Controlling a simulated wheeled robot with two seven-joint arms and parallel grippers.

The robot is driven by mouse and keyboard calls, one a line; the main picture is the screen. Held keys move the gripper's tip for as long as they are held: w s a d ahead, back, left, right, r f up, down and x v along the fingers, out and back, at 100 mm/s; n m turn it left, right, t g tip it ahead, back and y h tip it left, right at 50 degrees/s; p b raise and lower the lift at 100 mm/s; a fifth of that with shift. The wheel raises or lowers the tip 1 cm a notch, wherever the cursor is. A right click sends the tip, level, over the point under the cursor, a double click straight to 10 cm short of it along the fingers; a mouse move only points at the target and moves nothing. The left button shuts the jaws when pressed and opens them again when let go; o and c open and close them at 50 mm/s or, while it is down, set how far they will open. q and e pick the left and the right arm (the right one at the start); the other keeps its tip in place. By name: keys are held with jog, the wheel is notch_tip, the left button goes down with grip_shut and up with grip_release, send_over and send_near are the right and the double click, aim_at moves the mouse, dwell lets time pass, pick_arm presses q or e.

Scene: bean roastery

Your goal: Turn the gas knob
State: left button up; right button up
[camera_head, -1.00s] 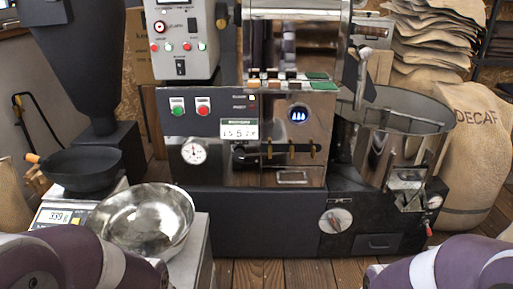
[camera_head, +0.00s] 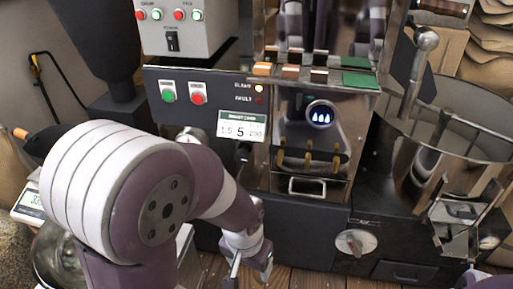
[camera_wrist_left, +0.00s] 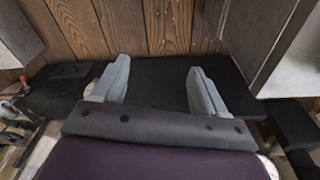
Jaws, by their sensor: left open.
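A round silver knob (camera_head: 355,242) sits low on the dark base of the roaster, right of centre in the head view. A small black knob (camera_head: 242,151) sits under the panel display, partly behind my left arm. No readable label tells which is the gas knob. My left gripper (camera_head: 252,268) hangs low in front of the base, left of the silver knob and apart from it. In the left wrist view its two grey fingers (camera_wrist_left: 158,88) are spread and empty over a dark surface and floorboards; no knob shows clearly between them. My right gripper is out of view.
The roaster front has green and red buttons (camera_head: 182,94), a display (camera_head: 243,126) and a lit blue flame sign (camera_head: 321,114). The cooling bin (camera_head: 460,130) stands right. A steel bowl (camera_head: 55,258) is partly behind my left arm.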

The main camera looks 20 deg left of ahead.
pick_arm(q)
notch_tip(320, 180, down, 2)
jog(key=a, duration=0.2)
jog(key=n+t+y+b, duration=0.4)
jog(key=t+b, duration=0.1)
jog(key=t, duration=1.1)
send_near(241, 159)
jog(key=b+x, duration=0.2)
jog(key=x, duration=0.2)
jog(key=b+x, duration=0.2)
jog(key=x, duration=0.3)
jog(key=shift+f, duration=0.2)
jog(key=shift+w+r, duration=0.15)
jog(key=shift+w, duration=0.1)
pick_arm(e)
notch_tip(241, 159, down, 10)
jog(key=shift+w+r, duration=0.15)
pick_arm(q)
jog(key=shift+c, duration=0.3)
